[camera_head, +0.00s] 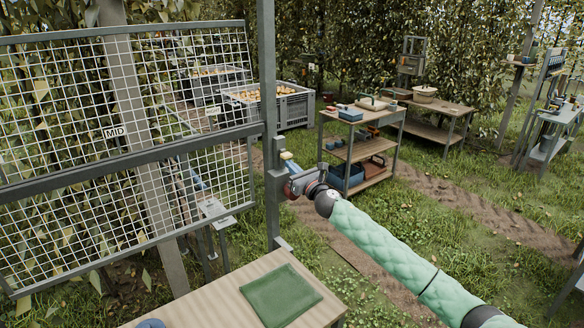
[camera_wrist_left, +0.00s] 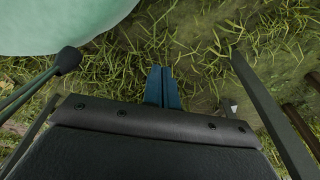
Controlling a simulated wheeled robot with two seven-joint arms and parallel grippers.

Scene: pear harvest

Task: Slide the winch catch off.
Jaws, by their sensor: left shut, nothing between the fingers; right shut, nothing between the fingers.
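A grey upright post (camera_head: 268,100) stands beside the mesh gate. Small fittings sit on it, with a pale yellow and blue piece (camera_head: 287,156) at gripper height; I cannot tell which part is the winch catch. My right gripper (camera_head: 288,178) is at these fittings, close against the post, and its wrist hides part of them. It is shut with nothing held; I cannot tell whether it touches the catch. My left gripper (camera_wrist_left: 163,85) shows in the left wrist view as two blue fingers shut together, empty, over grass.
The mesh gate (camera_head: 131,159) with a MID label fills the left. A wooden bench (camera_head: 215,295) with a green cloth (camera_head: 280,295) is below. A tool trolley (camera_head: 362,150) and fruit bins (camera_head: 285,108) stand behind.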

